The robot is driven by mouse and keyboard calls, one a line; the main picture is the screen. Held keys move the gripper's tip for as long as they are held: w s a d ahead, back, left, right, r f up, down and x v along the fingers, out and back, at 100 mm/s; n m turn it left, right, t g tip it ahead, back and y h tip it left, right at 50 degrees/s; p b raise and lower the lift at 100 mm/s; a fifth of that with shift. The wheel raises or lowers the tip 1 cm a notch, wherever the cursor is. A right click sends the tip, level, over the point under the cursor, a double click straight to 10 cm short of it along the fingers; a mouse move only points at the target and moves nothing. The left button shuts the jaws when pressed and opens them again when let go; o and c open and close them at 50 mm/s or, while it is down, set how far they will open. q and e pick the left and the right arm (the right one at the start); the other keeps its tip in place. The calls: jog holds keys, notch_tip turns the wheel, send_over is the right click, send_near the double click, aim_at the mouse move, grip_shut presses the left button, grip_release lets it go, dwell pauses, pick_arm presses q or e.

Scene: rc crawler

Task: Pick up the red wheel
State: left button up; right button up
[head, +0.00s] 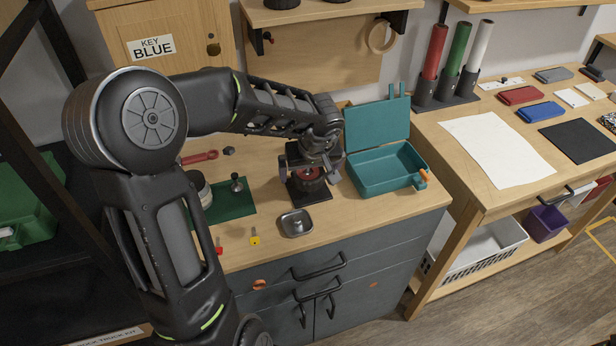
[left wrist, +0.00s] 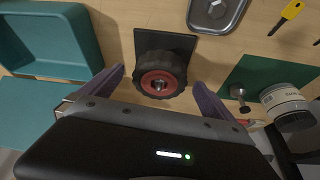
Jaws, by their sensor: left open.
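The red wheel (head: 308,173) has a black tyre and a red hub, and it sits on a black square mat (head: 318,194) on the wooden workbench. In the left wrist view the red wheel (left wrist: 160,82) lies between and just ahead of the two purple-grey fingers of my left gripper (left wrist: 160,88). In the head view my left gripper (head: 308,168) is over the wheel and hides part of it. The gripper is open, with a gap on both sides of the wheel. My right gripper is not in view.
An open teal box (head: 388,172) stands just right of the wheel. A metal tray (head: 296,222) lies in front. A green mat (head: 232,204) with a small knobbed part and a white jar (left wrist: 288,105) are to the left. Yellow key (head: 255,237) is near the front edge.

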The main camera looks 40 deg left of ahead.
pick_arm(q)
jog(key=shift+w+a+f, duration=0.15)
jog(key=shift+f, duration=0.45)
jog(key=shift+c, duration=0.2)
jog(key=c, duration=1.4)
jog(key=shift+r, duration=0.1)
jog(key=shift+r, duration=0.55)
notch_tip(320, 180, up, 9)
jog(key=shift+f+p, duration=0.1)
jog(key=shift+p, duration=1.1)
